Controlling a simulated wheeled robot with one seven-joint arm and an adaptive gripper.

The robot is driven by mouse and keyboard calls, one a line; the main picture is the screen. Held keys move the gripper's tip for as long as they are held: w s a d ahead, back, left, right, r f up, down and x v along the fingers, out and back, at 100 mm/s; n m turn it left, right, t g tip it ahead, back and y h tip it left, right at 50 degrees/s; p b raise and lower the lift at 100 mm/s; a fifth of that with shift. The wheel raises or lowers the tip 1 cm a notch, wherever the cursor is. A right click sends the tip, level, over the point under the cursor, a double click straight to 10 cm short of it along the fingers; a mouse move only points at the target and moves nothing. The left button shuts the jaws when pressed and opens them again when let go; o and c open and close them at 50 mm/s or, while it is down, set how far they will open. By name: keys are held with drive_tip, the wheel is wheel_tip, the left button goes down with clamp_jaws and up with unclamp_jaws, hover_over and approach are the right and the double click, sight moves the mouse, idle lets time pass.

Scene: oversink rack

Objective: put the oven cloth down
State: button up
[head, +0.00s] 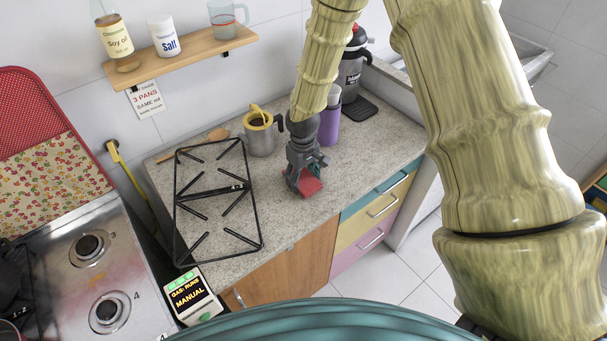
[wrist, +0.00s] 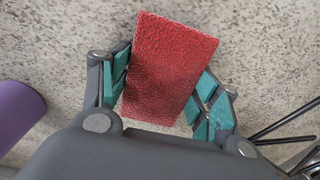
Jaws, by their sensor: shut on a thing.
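The oven cloth (wrist: 170,68) is a folded red textured piece between the two fingers of my gripper (wrist: 165,95) in the wrist view. The fingers have teal pads and press on its two sides. In the head view the red cloth (head: 309,187) shows at the tip of my gripper (head: 303,178), over the speckled counter (head: 274,213) near its front edge. I cannot tell whether the cloth touches the counter.
A black pan grate (head: 262,233) lies to the left. A steel pot (head: 260,140) with a yellow rim stands behind. A purple cylinder (head: 329,126) and a dark flask (head: 350,75) stand behind to the right. The counter right of my gripper is clear.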

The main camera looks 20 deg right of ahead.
sight(303, 178)
drive_tip(key=shift+s+r, duration=0.1)
drive_tip(key=shift+f, duration=0.25)
drive_tip(key=o, duration=1.1)
drive_tip(key=shift+o, duration=0.2)
drive_tip(key=shift+r, duration=0.1)
drive_tip(key=shift+r, duration=0.15)
wheel_tip(303, 178, up, 12)
drive_tip(key=b, duration=0.4)
